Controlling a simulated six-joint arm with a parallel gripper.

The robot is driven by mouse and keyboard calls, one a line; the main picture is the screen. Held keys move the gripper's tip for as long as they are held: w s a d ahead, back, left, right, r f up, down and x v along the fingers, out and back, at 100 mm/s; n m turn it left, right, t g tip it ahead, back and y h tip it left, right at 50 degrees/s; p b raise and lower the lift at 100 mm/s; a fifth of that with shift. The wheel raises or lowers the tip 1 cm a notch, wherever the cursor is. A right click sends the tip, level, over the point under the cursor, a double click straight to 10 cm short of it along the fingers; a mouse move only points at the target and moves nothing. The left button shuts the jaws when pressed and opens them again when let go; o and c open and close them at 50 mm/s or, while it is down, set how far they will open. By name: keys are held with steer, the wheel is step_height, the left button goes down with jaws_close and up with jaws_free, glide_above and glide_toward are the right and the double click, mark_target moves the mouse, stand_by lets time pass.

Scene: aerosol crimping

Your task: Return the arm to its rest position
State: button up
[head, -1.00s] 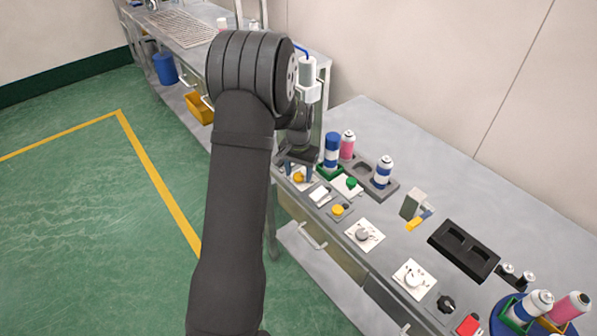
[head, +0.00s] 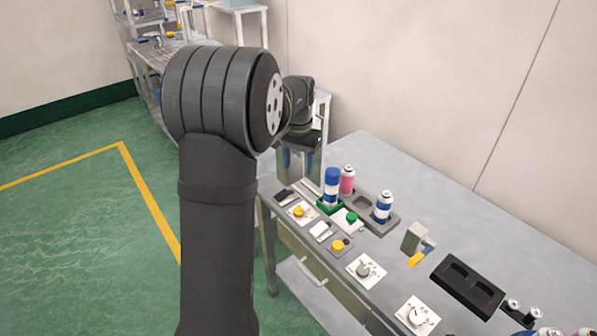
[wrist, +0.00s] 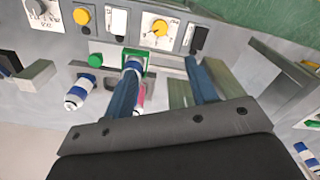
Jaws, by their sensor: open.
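My gripper (head: 299,160) hangs above the far left end of the bench in the head view, behind my large arm link. Its two blue fingers show apart in the wrist view (wrist: 160,85), with nothing between them. A blue-and-white can (head: 331,186) stands upright in a green holder, to the right of the gripper in the head view. A pink can (head: 347,180) stands just behind it. Another blue-and-white can (head: 383,207) stands in a grey tray (head: 362,222). In the wrist view the left finger partly covers the can in the green holder.
A small grey block (head: 413,237) stands between. The green floor at left is clear.

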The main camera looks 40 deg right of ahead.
mark_target(299, 210)
stand_by(0.3)
step_height(299, 210, down, 17)
steer(key=shift+f, duration=0.2)
stand_by(0.4)
steer(key=shift+r, duration=0.1)
